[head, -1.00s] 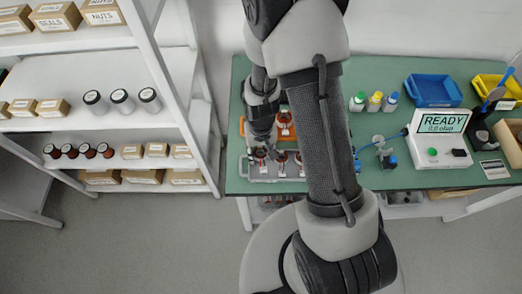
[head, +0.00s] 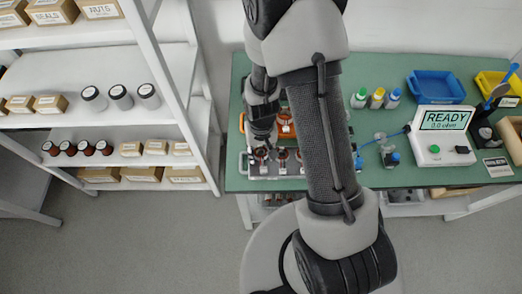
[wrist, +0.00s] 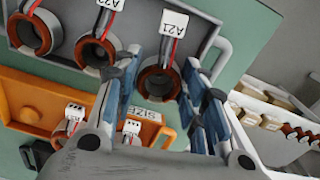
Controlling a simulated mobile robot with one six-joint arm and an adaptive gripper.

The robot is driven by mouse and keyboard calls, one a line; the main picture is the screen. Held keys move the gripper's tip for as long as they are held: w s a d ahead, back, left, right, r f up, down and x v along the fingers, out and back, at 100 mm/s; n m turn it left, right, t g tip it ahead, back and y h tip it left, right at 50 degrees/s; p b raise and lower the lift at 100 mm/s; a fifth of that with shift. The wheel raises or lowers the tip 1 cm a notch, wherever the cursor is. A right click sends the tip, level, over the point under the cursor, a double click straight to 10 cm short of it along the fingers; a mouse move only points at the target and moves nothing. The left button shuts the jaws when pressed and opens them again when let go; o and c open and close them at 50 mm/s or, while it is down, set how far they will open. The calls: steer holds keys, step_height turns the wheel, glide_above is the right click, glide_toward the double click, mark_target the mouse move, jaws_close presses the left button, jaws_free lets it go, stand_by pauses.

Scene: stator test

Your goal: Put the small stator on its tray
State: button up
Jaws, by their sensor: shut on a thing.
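My gripper (wrist: 162,62) is shut on a stator labelled A21 (wrist: 160,84), a dark ring with copper-coloured windings, red and grey leads and a white tag. It is at the end of the grey tray (wrist: 222,50) near the handle. I cannot tell whether the stator rests on the tray floor or hangs just above it. Two other stators sit along the same tray, one tagged A22 (wrist: 96,50). In the head view my gripper (head: 261,147) is over the left end of the grey tray (head: 243,163); the arm hides part of the tray.
An orange tray (wrist: 25,105) with smaller-tagged parts lies beside the grey one. In the head view, a READY tester (head: 443,150), bottles (head: 377,98) and a blue bin (head: 434,88) stand right of my arm. A shelf (head: 140,120) stands left of the bench.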

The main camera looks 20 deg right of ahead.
steer(key=shift+f, duration=0.35)
steer(key=o, duration=1)
steer(key=shift+c, duration=0.2)
steer(key=shift+r, duration=0.15)
steer(key=shift+r+p, duration=1.65)
steer(key=shift+r, duration=0.75)
steer(key=shift+o, duration=0.3)
steer(key=o, duration=0.5)
